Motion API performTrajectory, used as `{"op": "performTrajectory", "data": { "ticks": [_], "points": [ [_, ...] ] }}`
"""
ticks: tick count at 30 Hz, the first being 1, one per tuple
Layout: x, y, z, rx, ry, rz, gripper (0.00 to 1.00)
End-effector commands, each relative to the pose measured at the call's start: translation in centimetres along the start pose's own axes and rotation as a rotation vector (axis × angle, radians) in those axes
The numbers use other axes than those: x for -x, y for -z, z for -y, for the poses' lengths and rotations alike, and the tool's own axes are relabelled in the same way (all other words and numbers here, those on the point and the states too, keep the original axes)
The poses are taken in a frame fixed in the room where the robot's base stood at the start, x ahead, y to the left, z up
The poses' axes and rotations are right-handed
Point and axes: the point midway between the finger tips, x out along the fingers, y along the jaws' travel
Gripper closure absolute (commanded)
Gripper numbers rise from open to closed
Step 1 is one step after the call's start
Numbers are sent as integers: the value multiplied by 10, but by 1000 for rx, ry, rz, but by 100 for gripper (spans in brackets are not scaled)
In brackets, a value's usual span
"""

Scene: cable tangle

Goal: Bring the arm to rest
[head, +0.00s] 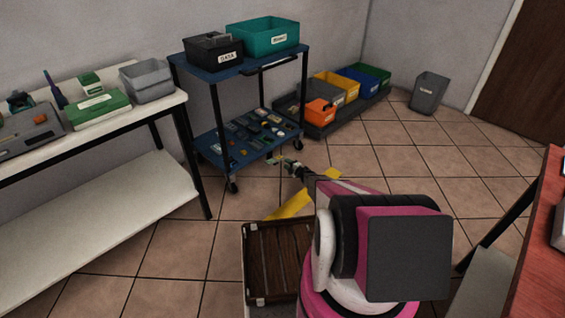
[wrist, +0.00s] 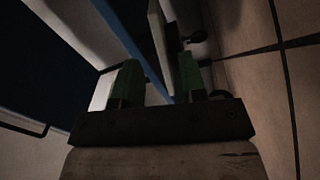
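My arm reaches forward and away from my body in the head view, low over the tiled floor. My gripper (head: 291,166) is at its far end, just right of the lower shelf of the blue cart (head: 232,155). In the wrist view, the two green fingers of my gripper (wrist: 160,72) stand apart. A blue edge and a pale panel show beyond the gap between them. I see nothing clearly held, though the wrist view is dark.
The cart carries a black bin (head: 212,52) and a teal bin (head: 263,37) above, small parts below. A white bench (head: 130,205) stands left, a red-topped table (head: 545,240) right. Coloured bins (head: 345,88) line the back wall.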

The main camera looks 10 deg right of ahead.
Motion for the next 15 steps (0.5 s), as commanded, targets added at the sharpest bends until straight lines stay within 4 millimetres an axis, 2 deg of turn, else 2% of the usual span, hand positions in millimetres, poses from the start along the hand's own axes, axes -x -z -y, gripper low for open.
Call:
{"op": "performTrajectory", "data": {
  "ticks": [1, 4, 15],
  "points": [
    [8, 0, -1, 0, 0, 1, 62],
    [15, 0, 0, 0, 0, 0, 62],
    [16, 0, 0, 0, 0, -1, 62]
  ]
}}
